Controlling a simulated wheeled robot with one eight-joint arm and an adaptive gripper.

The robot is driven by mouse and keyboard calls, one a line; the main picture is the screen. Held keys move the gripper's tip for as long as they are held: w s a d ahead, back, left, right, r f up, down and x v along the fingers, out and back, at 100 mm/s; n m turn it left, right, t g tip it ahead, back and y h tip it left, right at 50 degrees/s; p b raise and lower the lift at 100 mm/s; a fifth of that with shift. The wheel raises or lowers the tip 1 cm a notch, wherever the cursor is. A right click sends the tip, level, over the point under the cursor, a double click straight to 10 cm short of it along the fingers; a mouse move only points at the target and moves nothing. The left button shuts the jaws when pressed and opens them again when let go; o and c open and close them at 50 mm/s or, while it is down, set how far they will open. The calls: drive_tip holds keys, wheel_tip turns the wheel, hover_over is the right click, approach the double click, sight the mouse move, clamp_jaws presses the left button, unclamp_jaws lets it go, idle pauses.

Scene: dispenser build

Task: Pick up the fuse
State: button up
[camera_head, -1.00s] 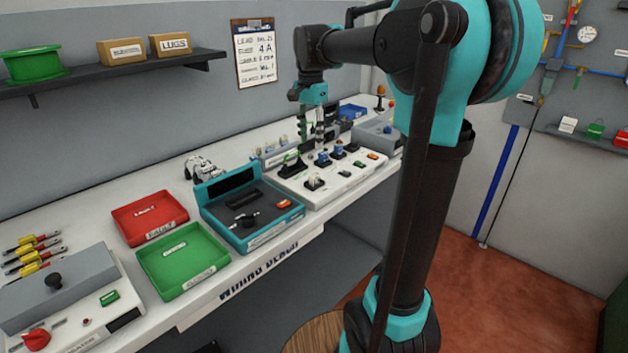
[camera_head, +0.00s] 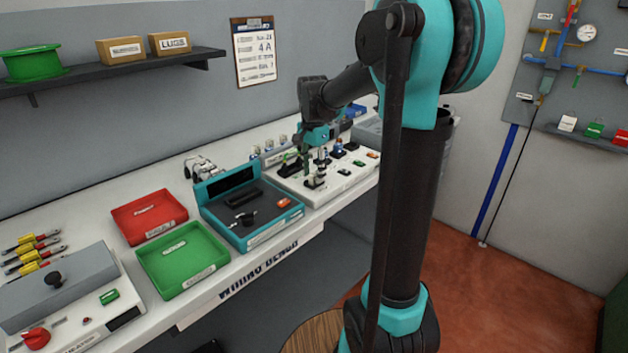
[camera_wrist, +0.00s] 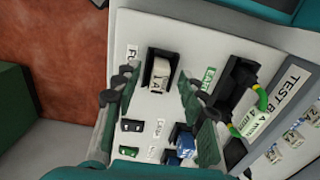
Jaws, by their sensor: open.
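The fuse (camera_wrist: 160,76) is a small cream block with a dark letter on it, seated in a black holder on a white test board (camera_wrist: 143,30). In the head view the fuse (camera_head: 315,182) is small and partly hidden by my fingers. My gripper (camera_wrist: 152,97) is open, with one green-grey finger on each side of the fuse holder in the wrist view. It holds nothing. In the head view my gripper (camera_head: 315,168) points down just above the fuse at the board's near side. I cannot tell whether a finger touches anything.
A blue-topped part (camera_wrist: 184,142) in a black holder sits close to the right finger. A black part with a green-yellow wire (camera_wrist: 258,100) stands further right. A teal tray (camera_head: 208,206), a green tray (camera_head: 147,268) and a red tray (camera_head: 125,226) lie left on the bench.

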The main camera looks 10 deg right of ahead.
drive_tip(key=shift+c, duration=0.6)
clamp_jaws()
drive_tip(key=shift+r, duration=0.15)
